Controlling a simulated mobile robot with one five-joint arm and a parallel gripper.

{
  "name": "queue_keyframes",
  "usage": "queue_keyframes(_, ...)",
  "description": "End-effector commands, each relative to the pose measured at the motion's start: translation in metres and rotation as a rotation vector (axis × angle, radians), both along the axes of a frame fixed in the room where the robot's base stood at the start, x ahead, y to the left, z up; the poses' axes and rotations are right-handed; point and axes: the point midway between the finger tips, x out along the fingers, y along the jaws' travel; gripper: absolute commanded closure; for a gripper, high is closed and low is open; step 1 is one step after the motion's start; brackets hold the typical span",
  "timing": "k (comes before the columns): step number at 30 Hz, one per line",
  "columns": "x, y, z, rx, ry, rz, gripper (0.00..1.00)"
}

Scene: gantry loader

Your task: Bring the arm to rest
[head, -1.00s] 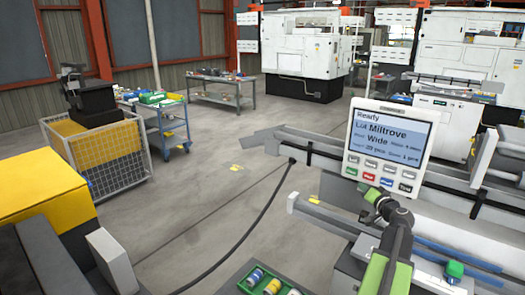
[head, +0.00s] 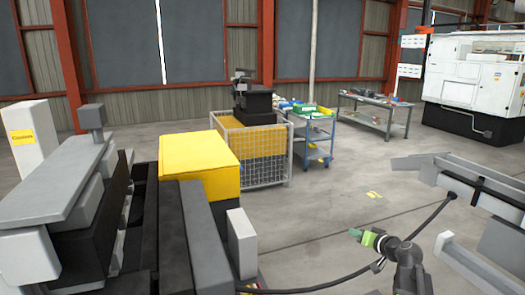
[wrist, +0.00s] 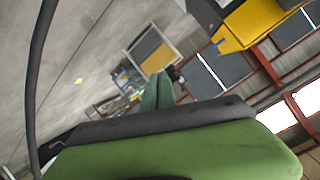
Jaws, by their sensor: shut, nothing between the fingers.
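My gripper (head: 355,232) shows at the lower right of the head view, at the end of my grey arm. Its green fingers are shut with nothing between them, and they point left over open floor. In the wrist view the shut green fingers of my gripper (wrist: 160,82) reach away from the wide green body, with floor and the wall beyond. No object touches the fingers in either view.
A yellow-topped machine unit (head: 198,157) stands at the left. Behind are a wire-mesh crate (head: 266,160), a blue cart (head: 320,140) and a workbench (head: 377,108). Metal rails (head: 470,180) lie right of my arm. A black cable (head: 330,282) crosses the floor.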

Motion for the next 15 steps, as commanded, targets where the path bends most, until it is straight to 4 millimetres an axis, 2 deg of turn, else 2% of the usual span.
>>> queue_keyframes(1,0.001,0.037,-0.017,-0.018,0.030,0.059,1.00)
queue_keyframes(5,-0.005,0.119,-0.052,-0.072,0.128,0.199,1.00)
queue_keyframes(6,-0.011,0.144,-0.064,-0.093,0.161,0.243,1.00)
queue_keyframes(8,-0.021,0.180,-0.083,-0.127,0.220,0.306,1.00)
queue_keyframes(9,-0.030,0.203,-0.096,-0.150,0.263,0.347,1.00)
queue_keyframes(12,-0.062,0.254,-0.132,-0.228,0.391,0.440,1.00)
queue_keyframes(14,-0.088,0.277,-0.156,-0.289,0.493,0.484,1.00)
queue_keyframes(15,-0.108,0.285,-0.171,-0.338,0.576,0.498,1.00)
